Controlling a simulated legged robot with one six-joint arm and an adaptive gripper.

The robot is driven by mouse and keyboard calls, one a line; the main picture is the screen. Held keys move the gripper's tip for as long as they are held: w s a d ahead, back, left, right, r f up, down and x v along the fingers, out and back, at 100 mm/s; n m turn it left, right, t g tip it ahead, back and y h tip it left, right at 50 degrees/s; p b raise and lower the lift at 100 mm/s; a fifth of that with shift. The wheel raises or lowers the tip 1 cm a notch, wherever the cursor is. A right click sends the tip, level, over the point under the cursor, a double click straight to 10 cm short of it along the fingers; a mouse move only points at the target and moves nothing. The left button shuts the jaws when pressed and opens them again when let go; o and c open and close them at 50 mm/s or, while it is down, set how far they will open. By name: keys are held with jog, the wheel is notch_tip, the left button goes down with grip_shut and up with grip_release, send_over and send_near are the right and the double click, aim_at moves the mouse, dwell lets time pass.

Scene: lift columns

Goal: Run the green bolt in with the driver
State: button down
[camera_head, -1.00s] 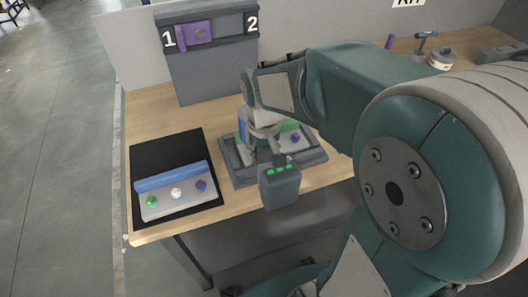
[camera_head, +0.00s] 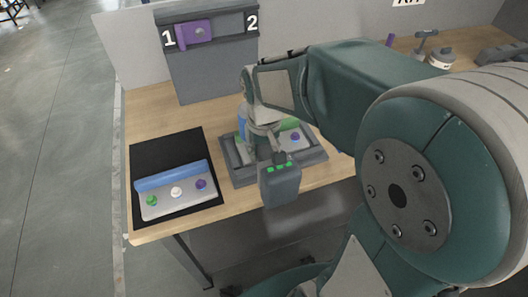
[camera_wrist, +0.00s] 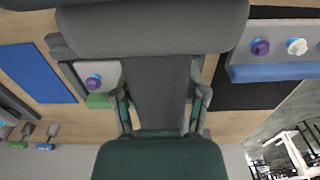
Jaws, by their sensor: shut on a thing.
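The green bolt (camera_head: 152,200) stands at the left end of a light grey plate (camera_head: 178,203) with a blue bar along its back. A white bolt (camera_head: 176,192) and a purple bolt (camera_head: 201,184) stand beside it. The green bolt does not show in the wrist view. My gripper (camera_head: 279,157) is shut on the driver (camera_head: 280,187), a dark grey block with green marks. The driver hangs over the table's front edge, right of the plate and apart from it. In the wrist view, the driver (camera_wrist: 150,32) sits between my fingers and spans the top.
The plate lies on a black mat (camera_head: 165,150). A grey tray (camera_head: 314,157) behind the driver holds another plate with a purple bolt (camera_head: 295,137) and a green part. A panel (camera_head: 215,75) marked 1 and 2 stands at the back. Wood is clear left of the tray.

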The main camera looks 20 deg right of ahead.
jog(key=shift+r, duration=2.15)
jog(key=shift+r, duration=2.05)
